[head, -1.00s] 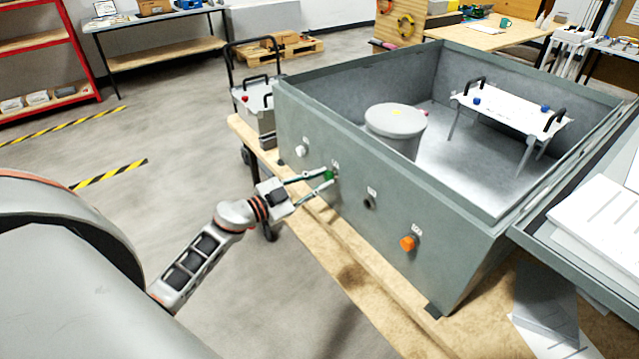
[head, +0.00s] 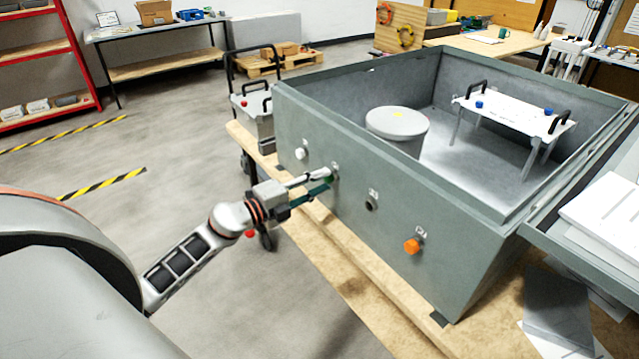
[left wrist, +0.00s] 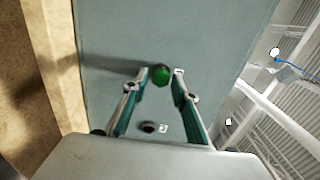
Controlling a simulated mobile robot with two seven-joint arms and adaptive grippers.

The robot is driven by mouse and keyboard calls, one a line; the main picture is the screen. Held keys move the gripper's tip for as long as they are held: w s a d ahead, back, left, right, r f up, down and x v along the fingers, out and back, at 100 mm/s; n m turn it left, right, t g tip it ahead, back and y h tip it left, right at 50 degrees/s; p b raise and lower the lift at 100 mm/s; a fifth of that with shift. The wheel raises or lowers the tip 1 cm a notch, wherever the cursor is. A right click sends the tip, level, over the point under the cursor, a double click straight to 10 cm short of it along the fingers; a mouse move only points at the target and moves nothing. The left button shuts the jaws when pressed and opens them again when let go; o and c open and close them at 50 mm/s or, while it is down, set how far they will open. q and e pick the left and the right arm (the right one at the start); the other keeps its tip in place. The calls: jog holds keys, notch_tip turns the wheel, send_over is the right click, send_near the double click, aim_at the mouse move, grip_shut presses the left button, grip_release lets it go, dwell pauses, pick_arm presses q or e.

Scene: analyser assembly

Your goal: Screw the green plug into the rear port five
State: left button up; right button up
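The green plug (head: 328,180) is at a port in the outer wall of the grey open-topped housing (head: 300,122), beside a small label. In the left wrist view the green plug (left wrist: 161,74) lies between my left fingertips, against the wall. My left gripper (head: 325,178) reaches the wall from the left, its fingers on either side of the plug. In the left wrist view my left gripper (left wrist: 161,76) shows a small gap between each fingertip and the plug, so it looks open. How deep the plug sits is hidden. My right gripper is not in view.
The housing stands on a wooden table (head: 345,285). Inside are a grey cylinder (head: 397,128) and a white plate on legs (head: 510,112).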

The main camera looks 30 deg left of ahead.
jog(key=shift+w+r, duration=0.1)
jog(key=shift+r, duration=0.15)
